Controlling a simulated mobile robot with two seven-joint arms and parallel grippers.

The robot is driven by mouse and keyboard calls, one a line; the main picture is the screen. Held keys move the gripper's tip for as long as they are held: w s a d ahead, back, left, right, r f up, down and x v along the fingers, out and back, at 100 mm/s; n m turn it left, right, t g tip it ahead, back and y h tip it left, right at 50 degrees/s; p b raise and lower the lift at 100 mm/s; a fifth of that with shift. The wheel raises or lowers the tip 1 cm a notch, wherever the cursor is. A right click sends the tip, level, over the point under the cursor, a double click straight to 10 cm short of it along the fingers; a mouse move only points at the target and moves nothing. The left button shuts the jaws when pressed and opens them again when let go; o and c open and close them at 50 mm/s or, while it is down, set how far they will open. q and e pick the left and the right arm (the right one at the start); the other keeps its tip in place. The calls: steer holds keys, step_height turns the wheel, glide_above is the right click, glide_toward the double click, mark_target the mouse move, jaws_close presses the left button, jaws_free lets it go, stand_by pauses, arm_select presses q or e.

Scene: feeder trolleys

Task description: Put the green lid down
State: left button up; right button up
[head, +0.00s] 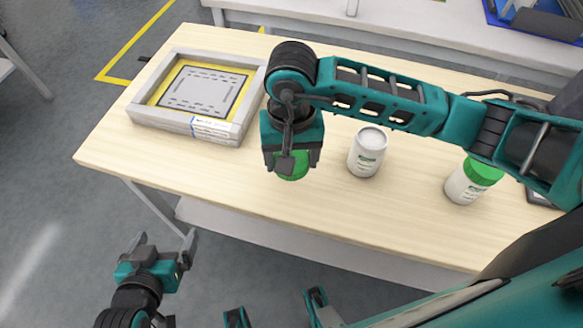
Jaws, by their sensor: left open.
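The green lid (293,168) shows under my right gripper (290,158), above or at the wooden table top; I cannot tell whether it touches the wood. My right gripper points down, its fingers close around the lid and partly hiding it. A white jar (365,155) with a pale top and no green lid stands upright to the right of it. Another white jar (463,188) with its green lid on stands farther right, partly behind my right arm. My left gripper (165,247) is open and empty, low at the left, off the front edge of the table.
The wooden table (240,190) carries a grey square tray (185,132) with a yellow-edged panel at its left end. Bare wood lies in front of the tray and between the jars. A second white table (460,40) stands behind, with a blue bin (530,22).

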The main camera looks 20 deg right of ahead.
steer(key=shift+f, duration=2.3)
steer(key=shift+b, duration=0.3)
steer(key=shift+f+b, duration=0.35)
steer(key=o, duration=1.2)
steer(key=shift+c, duration=0.2)
steer(key=shift+r, duration=0.15)
step_height(320, 180, up, 12)
steer(key=shift+r+p, duration=0.2)
steer(key=shift+p, duration=0.7)
